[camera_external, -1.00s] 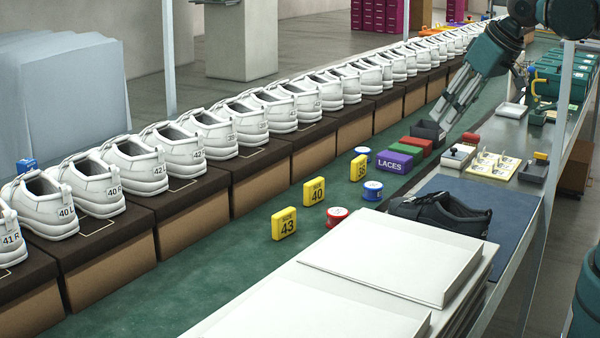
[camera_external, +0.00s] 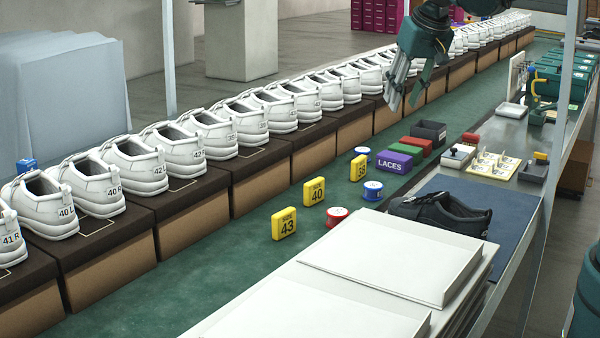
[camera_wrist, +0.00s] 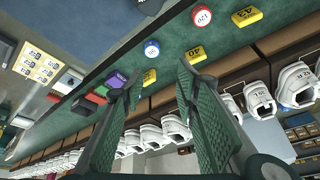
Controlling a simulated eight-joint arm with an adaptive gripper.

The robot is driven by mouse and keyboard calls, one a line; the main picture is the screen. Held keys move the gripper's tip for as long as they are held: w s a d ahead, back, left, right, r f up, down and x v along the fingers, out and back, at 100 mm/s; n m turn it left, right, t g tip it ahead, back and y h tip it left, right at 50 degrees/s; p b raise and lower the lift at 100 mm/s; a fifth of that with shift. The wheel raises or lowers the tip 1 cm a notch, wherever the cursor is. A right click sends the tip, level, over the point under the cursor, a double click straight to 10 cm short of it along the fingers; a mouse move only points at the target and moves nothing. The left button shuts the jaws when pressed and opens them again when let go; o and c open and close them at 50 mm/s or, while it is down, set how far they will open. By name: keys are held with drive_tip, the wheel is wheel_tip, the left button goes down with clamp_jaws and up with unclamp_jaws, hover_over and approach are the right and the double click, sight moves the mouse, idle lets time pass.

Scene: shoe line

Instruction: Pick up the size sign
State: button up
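Three yellow size signs stand on the green line surface: size 43 (camera_external: 284,223) nearest the camera, size 40 (camera_external: 314,191) in the middle and size 38 (camera_external: 358,167) farther back. In the wrist view, size 43 (camera_wrist: 247,16) is at the top, size 40 (camera_wrist: 195,54) is beyond the right fingertip, and size 38 (camera_wrist: 150,77) shows between the fingers. My gripper (camera_external: 405,98) is raised near the shoe row, behind the signs and apart from them.
White shoes on brown boxes (camera_external: 230,190) line the left side. Blue spools (camera_external: 372,190) and a red spool (camera_external: 337,216) stand beside the signs. The purple LACES box (camera_external: 394,162), green and red boxes, and dark bin (camera_external: 429,133) lie behind. A black shoe (camera_external: 440,213) is at right.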

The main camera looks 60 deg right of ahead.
drive_tip(key=w+d+f+m+g+h+p, duration=0.1)
drive_tip(key=w+d+f+m, duration=0.25)
drive_tip(key=w, duration=0.35)
drive_tip(key=w+d+f+m+g, duration=0.1)
drive_tip(key=w+d+f+m, duration=0.1)
drive_tip(key=w+d+f, duration=0.3)
drive_tip(key=m+g+h+p, duration=0.1)
drive_tip(key=m+g, duration=0.1)
drive_tip(key=m, duration=0.2)
approach(358, 158)
wheel_tip(358, 158, down, 2)
drive_tip(key=shift+d+f+m, duration=0.35)
drive_tip(key=shift+d+f, duration=0.1)
drive_tip(key=shift+f, duration=0.1)
drive_tip(key=shift+x, duration=1.25)
drive_tip(key=shift+d+f, duration=0.1)
drive_tip(key=shift+d+b+x, duration=0.2)
drive_tip(key=shift+b+x, duration=0.7)
drive_tip(key=shift+x, duration=1.6)
